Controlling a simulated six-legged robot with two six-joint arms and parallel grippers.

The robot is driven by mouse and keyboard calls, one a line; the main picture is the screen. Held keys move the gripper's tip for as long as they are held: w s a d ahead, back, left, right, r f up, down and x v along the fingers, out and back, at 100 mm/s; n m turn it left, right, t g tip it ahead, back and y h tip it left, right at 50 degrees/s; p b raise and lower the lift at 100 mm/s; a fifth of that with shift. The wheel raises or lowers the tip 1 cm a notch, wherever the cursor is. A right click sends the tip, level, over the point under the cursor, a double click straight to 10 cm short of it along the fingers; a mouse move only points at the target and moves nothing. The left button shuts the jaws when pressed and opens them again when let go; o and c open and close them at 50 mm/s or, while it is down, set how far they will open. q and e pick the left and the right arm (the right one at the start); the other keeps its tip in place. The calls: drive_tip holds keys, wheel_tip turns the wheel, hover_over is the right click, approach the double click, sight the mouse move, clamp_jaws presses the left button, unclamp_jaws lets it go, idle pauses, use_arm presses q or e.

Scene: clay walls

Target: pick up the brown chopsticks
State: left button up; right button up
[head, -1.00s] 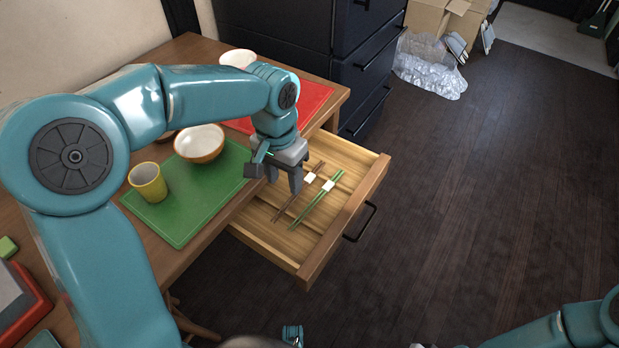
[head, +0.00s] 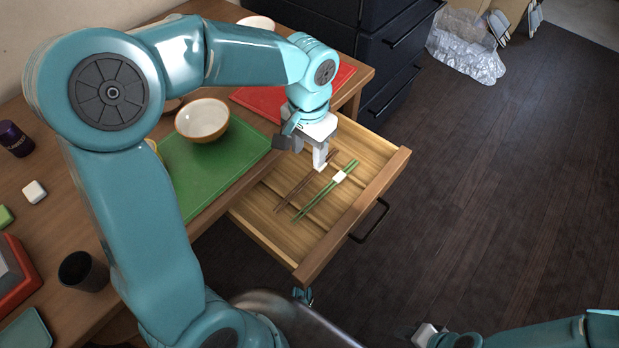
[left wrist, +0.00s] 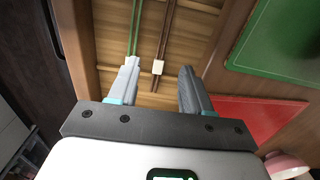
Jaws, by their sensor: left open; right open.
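The brown chopsticks (head: 291,195) lie in the open wooden drawer (head: 283,248). In the left wrist view the brown chopsticks (left wrist: 164,35) and their white band lie between my finger lines. The green chopsticks (head: 318,198), with a white band, lie beside them on the right in the head view. They show behind the left finger in the left wrist view (left wrist: 135,30). My left gripper (head: 303,157) is open and empty above the far ends of the brown chopsticks, hiding part of them. My right gripper (head: 424,334) is low at the bottom edge, far from the drawer.
The drawer front (head: 352,220) with its black handle faces the open floor. A green mat (head: 205,180) with a bowl (head: 202,120) and a red mat (head: 268,110) lie on the table beside the drawer. A dark cabinet (head: 392,75) stands behind.

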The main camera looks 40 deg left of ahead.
sight(307, 179)
use_arm(q)
wheel_tip(307, 179, down, 4)
drive_tip(key=shift+s+b, duration=0.1)
drive_tip(key=shift+b, duration=0.25)
drive_tip(key=f, duration=0.1)
drive_tip(key=f+b, duration=0.1)
drive_tip(key=f, duration=0.2)
drive_tip(key=shift+a+f+b, duration=0.25)
drive_tip(key=shift+a+b, duration=0.05)
drive_tip(key=shift+f, duration=0.45)
clamp_jaws()
